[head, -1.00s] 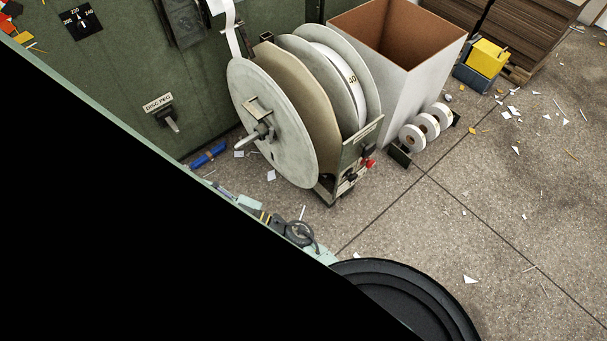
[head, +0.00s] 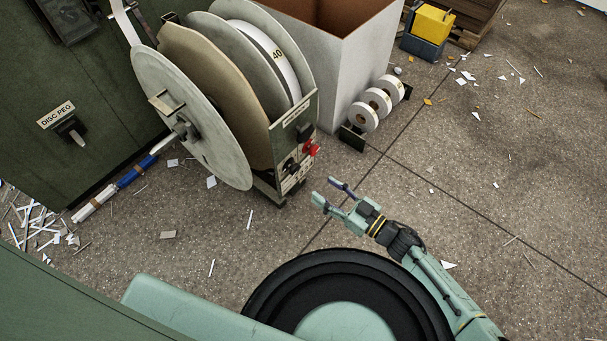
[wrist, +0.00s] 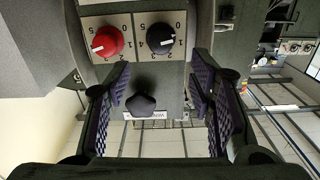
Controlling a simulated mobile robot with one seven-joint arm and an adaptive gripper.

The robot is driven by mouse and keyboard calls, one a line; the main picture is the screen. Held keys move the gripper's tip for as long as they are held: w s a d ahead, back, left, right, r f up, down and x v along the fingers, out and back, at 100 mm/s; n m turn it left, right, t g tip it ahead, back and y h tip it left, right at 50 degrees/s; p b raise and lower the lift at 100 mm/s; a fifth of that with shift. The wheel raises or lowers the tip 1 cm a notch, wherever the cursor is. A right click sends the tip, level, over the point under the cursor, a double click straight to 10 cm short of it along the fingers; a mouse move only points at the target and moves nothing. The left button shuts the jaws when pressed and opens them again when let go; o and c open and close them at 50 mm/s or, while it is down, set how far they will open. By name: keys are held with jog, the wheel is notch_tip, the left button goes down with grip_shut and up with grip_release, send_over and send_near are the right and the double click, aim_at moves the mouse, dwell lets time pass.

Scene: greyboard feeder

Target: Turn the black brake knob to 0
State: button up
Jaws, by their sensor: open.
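The black knob (wrist: 160,38) sits on a numbered dial plate in the wrist view. Its white pointer mark faces right, toward the low numbers; the exact number is hard to read. In the head view the black knob (head: 289,168) is on the reel stand's end panel, below and left of the red knob (head: 311,148). The red knob (wrist: 107,42) is left of it in the wrist view. My gripper (head: 326,192) is open and empty, in front of the panel and apart from the knobs. Its fingers (wrist: 160,88) show at both sides, beyond them the panel.
A dark lobed knob (wrist: 140,103) shows between my fingers in the wrist view. A reel with a white disc (head: 190,118) stands left of the panel. White tape rolls (head: 378,101) and a tall bin (head: 340,65) are behind. Open floor with scraps lies right.

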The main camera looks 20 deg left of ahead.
aim_at(297, 171)
jog(key=x, duration=0.8)
jog(key=shift+w+a+b, duration=0.1)
jog(key=shift+a+b, duration=0.3)
jog(key=shift+c, duration=0.5)
